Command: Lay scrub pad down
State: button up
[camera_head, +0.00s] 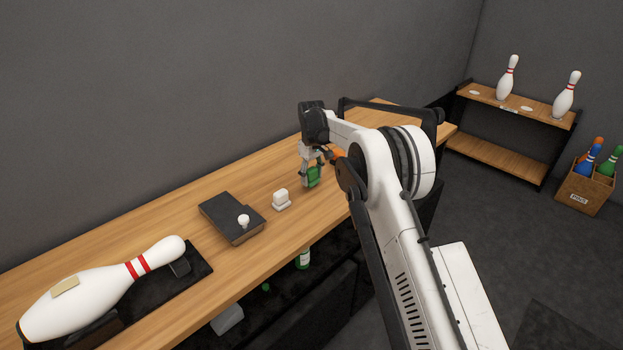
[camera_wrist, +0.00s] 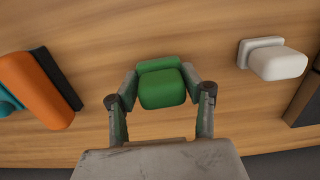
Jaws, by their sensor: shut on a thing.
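The scrub pad (camera_head: 313,178) is a green block with a handle-like upper part on a flat base. In the wrist view the scrub pad (camera_wrist: 162,88) sits between the two fingers. My gripper (camera_head: 312,172) points down over the wooden counter and is shut on the pad. It also shows in the wrist view (camera_wrist: 160,98), a finger at each side of the pad. The pad is at or just above the counter top; I cannot tell if it touches.
A white block of similar shape (camera_head: 281,199) stands on the counter (camera_head: 190,224) to the left. Further left are a dark box (camera_head: 230,217) with a white knob and a cradled bowling pin (camera_head: 100,291). An orange item (camera_wrist: 36,90) lies on the other side.

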jog(key=shift+f, duration=0.7)
jog(key=shift+f, duration=0.1)
jog(key=shift+f+b, duration=0.1)
jog(key=shift+b, duration=0.25)
jog(key=o, duration=1.3)
jog(key=shift+p, duration=0.55)
